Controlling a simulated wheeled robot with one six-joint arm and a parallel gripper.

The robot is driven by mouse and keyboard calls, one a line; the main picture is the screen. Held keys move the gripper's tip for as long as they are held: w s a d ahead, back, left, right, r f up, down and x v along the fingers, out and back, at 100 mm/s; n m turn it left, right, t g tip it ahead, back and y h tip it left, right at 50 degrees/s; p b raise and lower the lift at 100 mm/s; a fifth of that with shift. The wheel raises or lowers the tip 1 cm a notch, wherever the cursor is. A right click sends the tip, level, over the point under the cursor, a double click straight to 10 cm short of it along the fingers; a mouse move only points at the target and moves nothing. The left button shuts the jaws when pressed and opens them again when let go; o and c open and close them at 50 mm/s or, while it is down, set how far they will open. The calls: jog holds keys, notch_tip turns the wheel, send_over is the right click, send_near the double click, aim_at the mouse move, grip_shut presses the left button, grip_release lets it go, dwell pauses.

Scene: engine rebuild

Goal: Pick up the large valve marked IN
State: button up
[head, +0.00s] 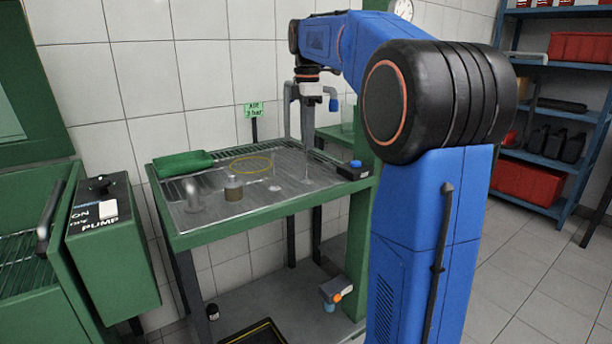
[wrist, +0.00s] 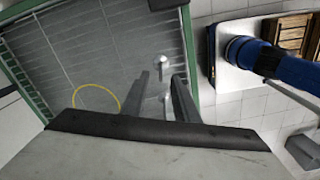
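My gripper (wrist: 161,78) is open and empty, pointing down over the metal tray top of the green wash table (wrist: 110,50). In the wrist view a small shiny valve-like part (wrist: 162,60) lies just beyond the fingertips. A second small shiny part (wrist: 165,100) shows between the fingers. I cannot read an IN mark on either, nor tell which is larger. In the head view my gripper (head: 307,135) hangs above the table's right half, with small pale parts on the tray below it; they are too small to identify.
On the tray stand a grey metal part (head: 193,196) and a tan-banded cylinder (head: 233,188). The pump box (head: 112,240) stands left.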

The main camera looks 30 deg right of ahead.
send_over(306, 177)
jog(key=shift+w+f, duration=0.15)
jog(key=shift+f, duration=2.9)
jog(key=shift+c, duration=0.3)
grip_shut()
